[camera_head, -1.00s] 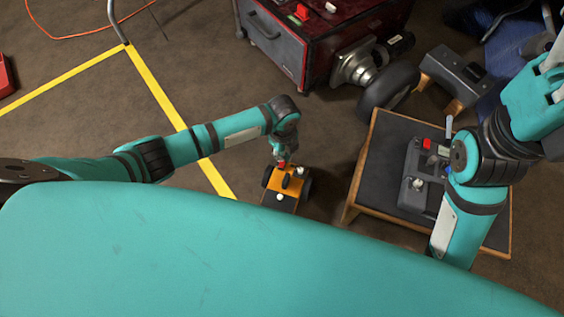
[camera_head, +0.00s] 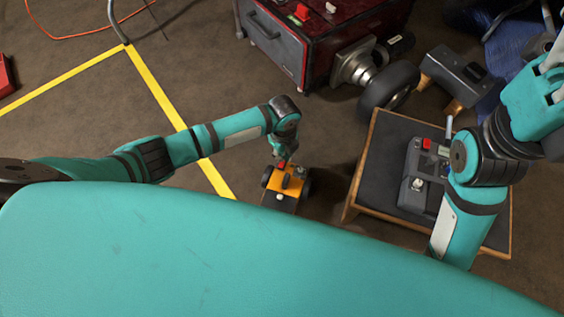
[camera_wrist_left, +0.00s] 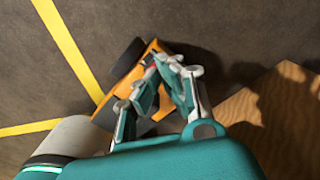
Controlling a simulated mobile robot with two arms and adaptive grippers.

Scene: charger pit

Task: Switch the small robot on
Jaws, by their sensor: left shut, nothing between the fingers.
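The small robot (camera_head: 283,190) is a low orange and dark body with black wheels, standing on the brown floor. Its top carries a red part, a dark upright part and a pale round knob (camera_head: 280,198). My left gripper (camera_head: 281,161) points down at its far end, right by the red part. In the left wrist view the shut, empty fingertips (camera_wrist_left: 168,62) are over the orange body (camera_wrist_left: 109,107) and hide much of its top, with a bit of red showing beside them. I cannot tell whether they touch it.
A wood-edged platform (camera_head: 356,187) with a grey control box and red button stands right of the small robot. A dark red cabinet (camera_head: 275,50), a wheel (camera_head: 388,87) and a grey block on wood (camera_head: 455,73) are behind. Yellow floor tape (camera_head: 155,82) runs at left.

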